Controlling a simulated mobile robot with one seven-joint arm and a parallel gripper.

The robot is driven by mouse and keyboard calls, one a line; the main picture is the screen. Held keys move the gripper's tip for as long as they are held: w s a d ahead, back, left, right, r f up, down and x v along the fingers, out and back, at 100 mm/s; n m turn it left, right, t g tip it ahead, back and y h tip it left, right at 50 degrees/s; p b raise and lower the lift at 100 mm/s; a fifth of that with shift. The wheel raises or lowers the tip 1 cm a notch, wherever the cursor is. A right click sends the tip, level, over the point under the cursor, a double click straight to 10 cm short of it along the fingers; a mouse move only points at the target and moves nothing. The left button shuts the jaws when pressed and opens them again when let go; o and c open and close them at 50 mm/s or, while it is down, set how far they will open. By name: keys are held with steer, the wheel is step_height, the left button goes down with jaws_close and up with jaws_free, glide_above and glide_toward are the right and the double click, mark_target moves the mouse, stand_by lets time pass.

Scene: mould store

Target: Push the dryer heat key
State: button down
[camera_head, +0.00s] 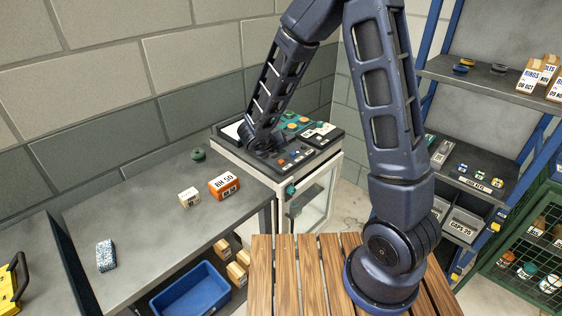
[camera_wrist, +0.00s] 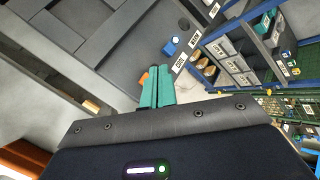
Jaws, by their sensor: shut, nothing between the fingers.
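The dryer (camera_head: 312,195) is a pale cabinet with a glass door, standing at the right end of the grey bench. Its dark top panel (camera_head: 330,150) carries several small coloured keys and labels. The lettering is too small to read, so I cannot tell which one is the heat key. My arm's lower end covers the panel's left part in the head view, and I cannot make out the fingertips there. In the wrist view my gripper (camera_wrist: 155,86) shows two teal fingers, shut together with nothing between them. An orange spot shows beside the left finger. Contact with a key cannot be told.
The grey bench (camera_head: 130,205) holds an orange box (camera_head: 224,186), a small cream box (camera_head: 189,197), a green round item (camera_head: 198,154) and a speckled block (camera_head: 106,256). A blue bin (camera_head: 192,293) sits below. Shelves (camera_head: 480,80) and a green cage (camera_head: 530,255) stand right.

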mark_target(281, 162)
steer(key=shift+r, duration=2.35)
steer(key=s+d+r+m+g, duration=0.25)
steer(key=d+r+m, duration=0.35)
steer(key=d+m, duration=0.3)
steer(key=s+d+r+m+g, duration=0.1)
steer(key=s+d+r+m, duration=0.4)
steer(key=d+m, duration=0.45)
steer(key=s+d+r+m+y, duration=0.2)
steer(key=s+d+r+m, duration=0.2)
steer(key=m, duration=0.6)
steer(key=s+d+r+m+y, duration=0.3)
steer(key=s+d+r+m, duration=0.1)
steer(key=s+m, duration=0.5)
steer(key=shift+r+m, duration=0.45)
steer(key=shift+r, duration=0.2)
